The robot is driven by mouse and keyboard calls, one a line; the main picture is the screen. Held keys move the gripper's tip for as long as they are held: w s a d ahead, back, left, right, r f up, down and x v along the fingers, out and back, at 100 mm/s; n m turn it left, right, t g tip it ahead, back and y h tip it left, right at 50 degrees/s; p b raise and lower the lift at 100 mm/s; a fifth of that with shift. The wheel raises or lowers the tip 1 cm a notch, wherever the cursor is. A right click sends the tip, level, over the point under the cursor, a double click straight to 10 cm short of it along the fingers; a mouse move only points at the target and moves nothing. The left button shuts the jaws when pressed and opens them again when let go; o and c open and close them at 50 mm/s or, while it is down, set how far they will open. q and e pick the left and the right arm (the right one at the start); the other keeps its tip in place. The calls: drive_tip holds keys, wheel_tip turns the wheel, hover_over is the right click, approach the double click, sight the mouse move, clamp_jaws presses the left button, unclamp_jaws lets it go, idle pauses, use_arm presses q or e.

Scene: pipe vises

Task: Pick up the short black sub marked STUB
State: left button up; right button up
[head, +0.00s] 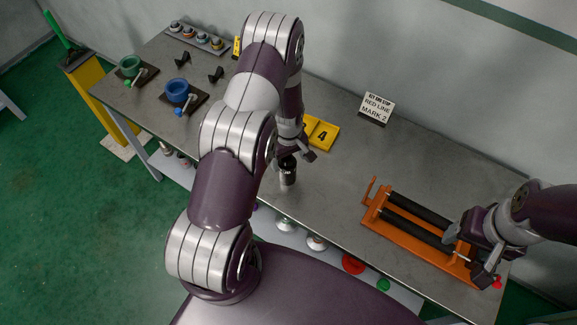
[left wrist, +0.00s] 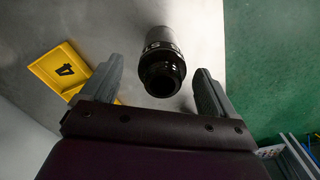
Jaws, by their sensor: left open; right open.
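The short black sub (head: 287,170) stands upright on the grey table near its front edge, in the middle of the head view. In the left wrist view the sub (left wrist: 163,62) shows a black body with part of a white marking, of which an S can be read, and a narrower open end. My left gripper (head: 294,158) is open just above and around the sub's upper end; in the left wrist view its fingers (left wrist: 165,88) stand apart on both sides of it, with gaps. My right gripper (head: 468,258) is open over the orange roller stand at the right.
The orange roller stand (head: 376,219) with black rollers lies at the right of the table (head: 335,185). Green (head: 129,66) and blue (head: 178,91) vises stand far left.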

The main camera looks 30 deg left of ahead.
use_arm(q)
drive_tip(key=f, duration=0.2)
drive_tip(key=f+p, duration=0.1)
drive_tip(key=shift+a+f, duration=0.2)
drive_tip(key=shift+f, duration=0.15)
drive_tip(key=shift+s+d, duration=0.1)
drive_tip(key=shift+d, duration=0.05)
drive_tip(key=c, duration=0.4)
drive_tip(key=shift+r, duration=0.1)
drive_tip(key=c, duration=1.1)
